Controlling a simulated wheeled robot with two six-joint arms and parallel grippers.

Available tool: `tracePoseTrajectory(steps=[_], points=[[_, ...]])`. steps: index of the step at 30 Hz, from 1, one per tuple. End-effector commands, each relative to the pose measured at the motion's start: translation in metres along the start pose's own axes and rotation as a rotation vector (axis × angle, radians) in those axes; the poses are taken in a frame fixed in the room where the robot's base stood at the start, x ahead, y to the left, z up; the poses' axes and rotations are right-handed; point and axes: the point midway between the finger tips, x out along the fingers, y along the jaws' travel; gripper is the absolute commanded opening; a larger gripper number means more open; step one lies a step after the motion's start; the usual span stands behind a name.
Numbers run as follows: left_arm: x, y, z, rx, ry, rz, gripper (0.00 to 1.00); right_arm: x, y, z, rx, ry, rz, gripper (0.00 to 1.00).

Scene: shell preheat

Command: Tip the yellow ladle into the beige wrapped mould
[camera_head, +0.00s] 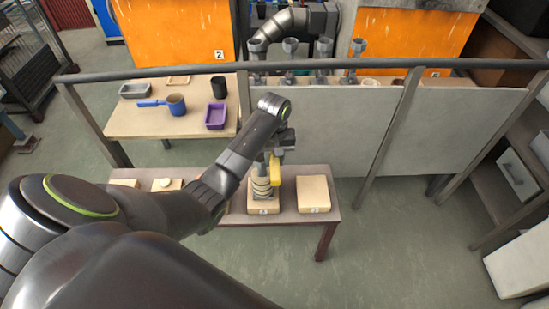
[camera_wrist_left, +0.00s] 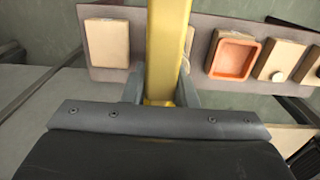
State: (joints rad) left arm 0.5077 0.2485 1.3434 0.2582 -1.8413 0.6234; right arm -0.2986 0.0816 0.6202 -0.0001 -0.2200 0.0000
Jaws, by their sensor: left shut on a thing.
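My left gripper (camera_head: 277,148) is shut on the yellow ladle (camera_head: 275,170), above the low bench. In the left wrist view the ladle's yellow handle (camera_wrist_left: 168,45) runs between the two fingers. The ladle hangs close against the right side of the beige wrapped mould (camera_head: 261,188) in the head view; I cannot tell whether they touch. The mould stands upright on a numbered beige block, its top partly hidden by the gripper. The ladle's bowl and contents cannot be made out. My right gripper is not in view.
The low bench (camera_head: 333,195) also carries a beige block (camera_head: 313,193) on the right. Behind, a table holds a blue ladle (camera_head: 175,104), a purple tray (camera_head: 215,117) and a black cup (camera_head: 219,87). A metal rail (camera_head: 330,68) crosses behind.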

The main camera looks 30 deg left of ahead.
Motion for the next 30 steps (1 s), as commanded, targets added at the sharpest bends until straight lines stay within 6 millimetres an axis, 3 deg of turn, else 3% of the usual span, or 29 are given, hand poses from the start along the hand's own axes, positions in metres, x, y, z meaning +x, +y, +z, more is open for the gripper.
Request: tracePoseTrajectory(steps=[15, 27, 30], points=[[0.02, 0.0, -0.001, 0.0, 0.002, 0.001, 0.0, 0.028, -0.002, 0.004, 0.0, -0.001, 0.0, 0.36], [0.02, 0.003, -0.001, 0.0, 0.005, 0.173, 0.0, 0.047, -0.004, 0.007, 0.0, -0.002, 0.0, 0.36], [0.017, 0.004, -0.001, 0.0, 0.003, 0.175, 0.0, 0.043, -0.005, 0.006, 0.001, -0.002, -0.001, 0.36]])
